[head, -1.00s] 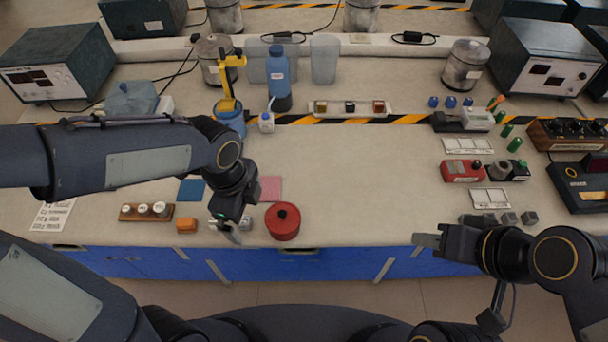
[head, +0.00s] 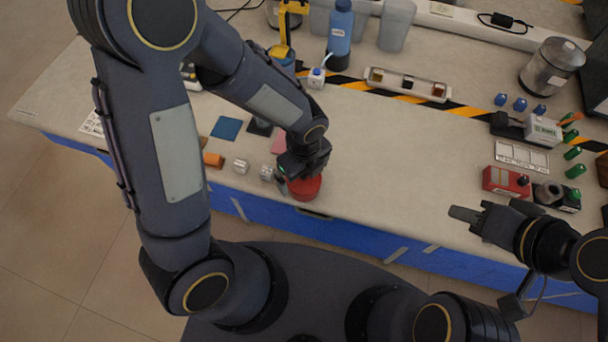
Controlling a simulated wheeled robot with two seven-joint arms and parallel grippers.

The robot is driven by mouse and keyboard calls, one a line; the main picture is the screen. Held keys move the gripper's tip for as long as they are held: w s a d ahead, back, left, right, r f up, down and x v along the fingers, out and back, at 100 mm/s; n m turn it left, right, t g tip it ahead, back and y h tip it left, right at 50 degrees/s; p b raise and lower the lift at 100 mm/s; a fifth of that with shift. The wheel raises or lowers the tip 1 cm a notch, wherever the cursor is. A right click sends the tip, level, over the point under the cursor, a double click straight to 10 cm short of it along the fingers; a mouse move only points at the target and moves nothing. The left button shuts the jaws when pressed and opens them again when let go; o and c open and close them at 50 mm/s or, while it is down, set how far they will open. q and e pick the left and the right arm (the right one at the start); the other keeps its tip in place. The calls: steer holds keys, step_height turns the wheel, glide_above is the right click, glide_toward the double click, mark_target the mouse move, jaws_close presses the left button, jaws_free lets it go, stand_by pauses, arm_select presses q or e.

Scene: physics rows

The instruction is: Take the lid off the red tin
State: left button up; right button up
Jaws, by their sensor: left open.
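The red tin (head: 309,190) stands near the front edge of the bench, left of the middle in the head view. My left gripper (head: 287,182) is open at the tin's upper left side. The gripper and wrist cover much of the tin's top, so the lid and its knob are hidden. I cannot tell whether the fingers touch the tin. My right gripper (head: 466,217) is apart from the tin, near the front edge on the right, with nothing seen in it. Its finger gap is not clear.
Small metal pieces (head: 241,166) and an orange block (head: 213,160) lie left of the tin. A blue square (head: 226,128) and a pink square (head: 279,143) lie behind. A red box (head: 506,182) stands right. The bench between tin and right gripper is clear.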

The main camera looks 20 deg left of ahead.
arm_select(q)
steer(key=c, duration=0.9)
steer(key=shift+r, duration=0.1)
